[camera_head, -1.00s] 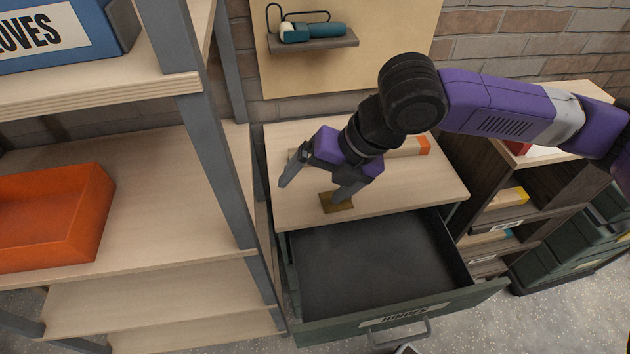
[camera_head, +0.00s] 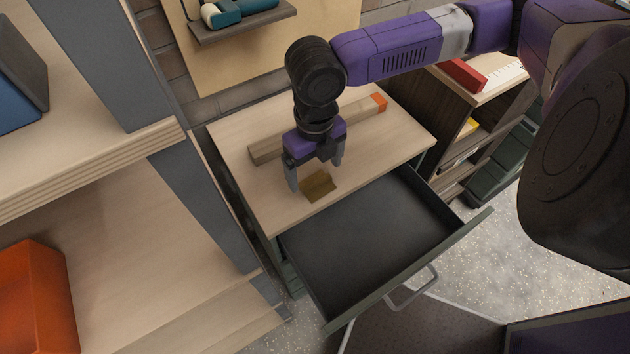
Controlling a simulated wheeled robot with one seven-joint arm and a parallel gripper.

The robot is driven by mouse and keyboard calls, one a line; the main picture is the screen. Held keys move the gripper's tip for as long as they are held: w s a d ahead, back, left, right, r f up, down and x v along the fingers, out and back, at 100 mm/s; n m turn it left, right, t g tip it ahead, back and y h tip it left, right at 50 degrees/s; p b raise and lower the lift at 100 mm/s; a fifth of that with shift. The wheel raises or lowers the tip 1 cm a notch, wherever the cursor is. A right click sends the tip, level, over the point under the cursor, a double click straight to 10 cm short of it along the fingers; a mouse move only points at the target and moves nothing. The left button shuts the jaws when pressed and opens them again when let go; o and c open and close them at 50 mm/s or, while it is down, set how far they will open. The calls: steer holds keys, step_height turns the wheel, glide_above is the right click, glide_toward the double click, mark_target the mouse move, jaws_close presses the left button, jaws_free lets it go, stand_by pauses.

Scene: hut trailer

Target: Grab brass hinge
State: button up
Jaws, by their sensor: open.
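The brass hinge (camera_head: 319,187) lies on the light wooden top of the cabinet (camera_head: 265,205), close to its front edge. It looks like a small brown-gold folded plate. My gripper (camera_head: 316,178) points down over the cabinet top with its two fingers spread apart. The left finger is beside the hinge's left and the right finger is above and right of it, toward the back. Nothing is held. I cannot tell whether either finger touches the hinge or the wood.
An open, empty-looking drawer (camera_head: 375,240) juts out below the hinge. A wooden bar with an orange end (camera_head: 379,103) lies behind my gripper. A grey shelf post (camera_head: 205,205) stands at left, with an orange bin (camera_head: 35,300). A small wall shelf (camera_head: 245,24) hangs behind.

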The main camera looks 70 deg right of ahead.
mark_target(315, 180)
steer(key=shift+f, duration=1.5)
steer(key=shift+c, duration=0.4)
steer(key=c, duration=1.4)
steer(key=shift+c, duration=0.4)
steer(key=shift+r, duration=0.15)
